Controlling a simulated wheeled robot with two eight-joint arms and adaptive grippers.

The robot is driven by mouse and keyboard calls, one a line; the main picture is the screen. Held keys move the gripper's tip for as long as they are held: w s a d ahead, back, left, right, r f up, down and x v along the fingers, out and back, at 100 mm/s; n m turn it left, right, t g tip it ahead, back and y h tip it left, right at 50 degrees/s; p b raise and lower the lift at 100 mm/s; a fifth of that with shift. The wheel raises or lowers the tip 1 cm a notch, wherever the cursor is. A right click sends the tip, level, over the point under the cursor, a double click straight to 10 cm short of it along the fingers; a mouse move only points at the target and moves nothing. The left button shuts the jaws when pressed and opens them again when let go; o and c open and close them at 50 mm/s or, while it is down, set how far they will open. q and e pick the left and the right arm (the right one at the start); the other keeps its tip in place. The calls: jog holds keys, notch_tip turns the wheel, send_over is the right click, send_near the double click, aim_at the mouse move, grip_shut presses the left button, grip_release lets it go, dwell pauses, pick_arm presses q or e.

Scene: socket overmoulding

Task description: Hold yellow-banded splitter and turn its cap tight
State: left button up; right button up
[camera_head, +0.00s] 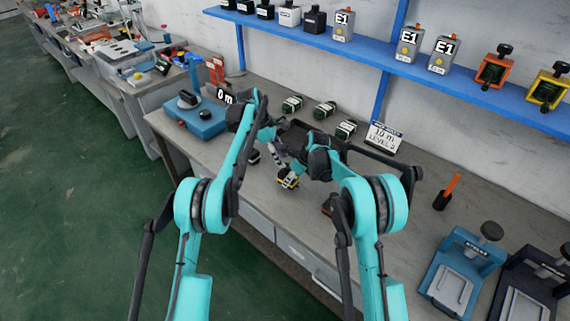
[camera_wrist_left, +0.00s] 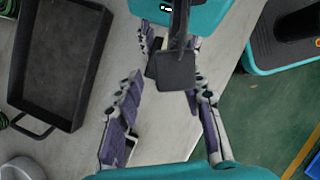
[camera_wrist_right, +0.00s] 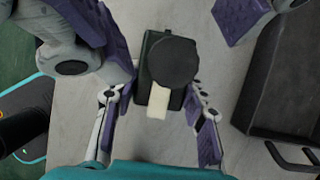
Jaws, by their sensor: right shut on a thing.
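The yellow-banded splitter (camera_head: 288,181) is held above the bench by my right gripper (camera_head: 296,170). In the right wrist view its dark body (camera_wrist_right: 148,50) sits between my right fingers, with a round black cap (camera_wrist_right: 174,63) facing the camera and a pale strip below it. The yellow band is hidden there. My left gripper (camera_head: 272,142) is open beside the splitter; its purple-padded fingers (camera_wrist_right: 170,20) stand wide apart on either side of the cap, not visibly touching it. In the left wrist view my left fingers (camera_wrist_left: 163,115) are also apart.
A dark tray (camera_wrist_left: 17,65) lies behind my grippers, with several green-banded parts (camera_head: 325,110) near it. A blue box (camera_head: 197,118) stands left, a level sign (camera_head: 384,138) behind right. Blue and dark fixtures (camera_head: 452,285) stand at right.

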aim_at(287, 168)
pick_arm(q)
jog(key=shift+x, duration=2)
grip_shut()
jog(key=shift+w+m+g, duration=0.2)
jog(key=shift+m+g, duration=0.3)
jog(key=shift+m, duration=0.9)
jog(key=shift+s, duration=0.1)
grip_release()
